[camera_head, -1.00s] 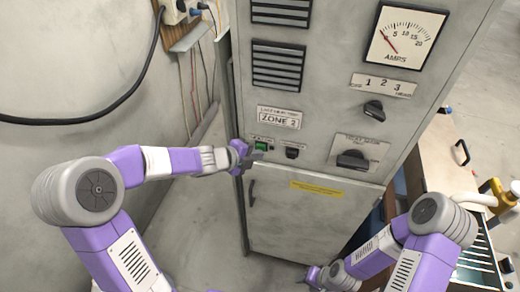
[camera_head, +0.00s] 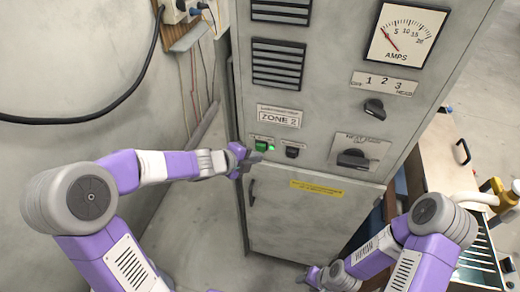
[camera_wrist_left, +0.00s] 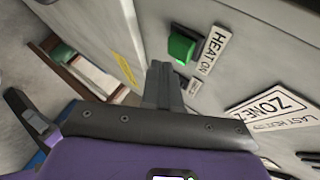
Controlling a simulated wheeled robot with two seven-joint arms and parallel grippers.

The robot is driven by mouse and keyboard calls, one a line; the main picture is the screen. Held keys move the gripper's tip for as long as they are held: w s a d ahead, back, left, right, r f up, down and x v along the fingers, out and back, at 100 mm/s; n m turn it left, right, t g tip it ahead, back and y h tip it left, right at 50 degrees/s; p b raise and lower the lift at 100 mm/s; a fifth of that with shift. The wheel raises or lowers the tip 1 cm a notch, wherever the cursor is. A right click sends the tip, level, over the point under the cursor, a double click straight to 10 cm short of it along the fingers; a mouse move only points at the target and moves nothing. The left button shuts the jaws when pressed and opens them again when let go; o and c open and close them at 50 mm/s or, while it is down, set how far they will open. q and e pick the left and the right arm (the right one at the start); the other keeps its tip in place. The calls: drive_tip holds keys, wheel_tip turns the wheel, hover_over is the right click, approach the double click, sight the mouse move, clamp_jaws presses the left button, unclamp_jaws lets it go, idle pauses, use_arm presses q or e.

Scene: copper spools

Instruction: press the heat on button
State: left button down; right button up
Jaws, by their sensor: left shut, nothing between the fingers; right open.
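The green heat on button (camera_head: 261,145) is on the front of the grey cabinet (camera_head: 325,130), below the ZONE 2 plate, with a small green lamp lit beside it. In the left wrist view the green button (camera_wrist_left: 181,47) stands out next to its HEAT ON label (camera_wrist_left: 208,50). My left gripper (camera_head: 252,158) is just below and left of the button. Its shut fingers (camera_wrist_left: 163,78) are empty and appear a little apart from the button. My right gripper (camera_head: 312,276) is low near the bottom of the head view, away from the button, small and partly cut off.
A black switch (camera_head: 292,152) is right of the button. Two black rotary knobs (camera_head: 373,109) (camera_head: 353,159) and an amps meter (camera_head: 406,37) are further right. A cabinet door handle (camera_head: 251,192) is below. A wall and black cable (camera_head: 100,117) are at left.

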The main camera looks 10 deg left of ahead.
use_arm(q)
drive_tip(key=s+b, duration=0.1)
drive_tip(key=s, duration=0.4)
drive_tip(key=shift+a, duration=0.1)
idle(0.3)
drive_tip(key=shift+f, duration=0.1)
idle(0.6)
drive_tip(key=s+d+f+n+g+b, duration=0.25)
drive_tip(key=f+n, duration=0.55)
drive_tip(key=f, duration=0.4)
drive_tip(key=s+d+f+n+g+b, duration=0.1)
drive_tip(key=s+f+n+g+b, duration=0.15)
drive_tip(key=f+n, duration=0.75)
drive_tip(key=s+d+f+n+g+y+b, duration=0.1)
drive_tip(key=s+f+n+g, duration=0.3)
drive_tip(key=s+f+n, duration=0.4)
drive_tip(key=s+f+y+b, duration=0.1)
drive_tip(key=s+f, duration=0.5)
drive_tip(key=f, duration=0.3)
drive_tip(key=shift+f+n+y, duration=0.3)
drive_tip(key=shift+f, duration=0.1)
